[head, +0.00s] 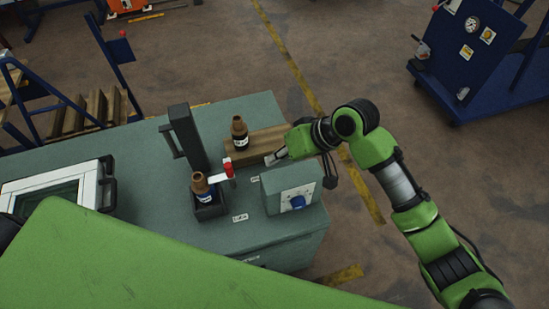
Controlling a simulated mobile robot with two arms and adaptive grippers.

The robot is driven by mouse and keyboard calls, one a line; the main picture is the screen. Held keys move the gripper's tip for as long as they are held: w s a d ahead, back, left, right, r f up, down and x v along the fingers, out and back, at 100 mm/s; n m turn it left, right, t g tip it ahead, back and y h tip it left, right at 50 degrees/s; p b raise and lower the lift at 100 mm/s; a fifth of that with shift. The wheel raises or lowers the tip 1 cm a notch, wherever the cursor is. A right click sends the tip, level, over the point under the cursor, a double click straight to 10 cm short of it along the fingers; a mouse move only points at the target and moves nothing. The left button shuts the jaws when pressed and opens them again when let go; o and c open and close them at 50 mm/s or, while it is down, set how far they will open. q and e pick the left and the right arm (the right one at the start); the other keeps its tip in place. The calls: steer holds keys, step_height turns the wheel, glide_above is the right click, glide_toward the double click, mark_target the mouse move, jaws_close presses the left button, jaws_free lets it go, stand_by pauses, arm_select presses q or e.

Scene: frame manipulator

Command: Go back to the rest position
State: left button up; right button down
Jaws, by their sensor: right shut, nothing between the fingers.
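My right gripper (275,157) is over the right part of the green bench (142,147), beside a wooden block (262,139). It is shut with nothing held. A brown bottle (240,133) with a dark label stands on the block, left of the gripper and apart from it. A second brown bottle (201,187) stands in a dark holder at the front of a black upright fixture (187,136). My right arm reaches in from the lower right. My left gripper is not in view.
A grey control box (278,181) with a blue knob sits just below the gripper. A red-topped part (229,168) stands by the fixture. A white-framed case (92,185) lies at the left of the bench. A blue cart (474,57) stands at upper right, with open floor between.

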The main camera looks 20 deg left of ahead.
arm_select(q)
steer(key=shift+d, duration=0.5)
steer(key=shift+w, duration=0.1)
